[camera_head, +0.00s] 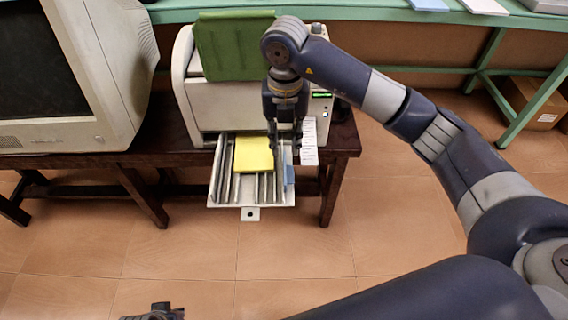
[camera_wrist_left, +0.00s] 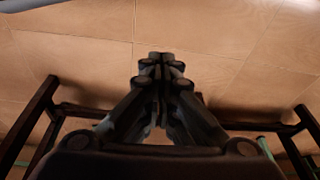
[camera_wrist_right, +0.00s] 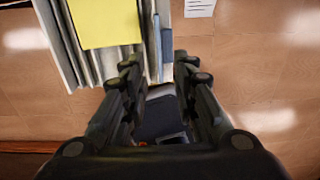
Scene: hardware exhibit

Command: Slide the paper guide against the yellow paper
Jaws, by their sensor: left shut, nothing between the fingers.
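The yellow paper (camera_head: 254,153) lies in the pulled-out tray (camera_head: 250,199) of a printer, and it also shows in the right wrist view (camera_wrist_right: 105,22). A blue paper guide (camera_head: 289,174) stands at the tray's right side, apart from the paper, with grey ribs between them. It also shows in the right wrist view (camera_wrist_right: 168,46). My right gripper (camera_head: 285,152) is open over the tray's right part. Its fingertips (camera_wrist_right: 157,62) lie on either side of the guide in the picture; contact cannot be told. My left gripper (camera_wrist_left: 160,68) is shut and empty, over the floor.
The beige printer (camera_head: 235,106) stands on a dark wooden table (camera_head: 347,140), with a green panel (camera_head: 233,45) on top. An old monitor (camera_head: 95,70) is at the left. A printed sheet (camera_head: 309,142) lies right of the tray. The floor in front is clear.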

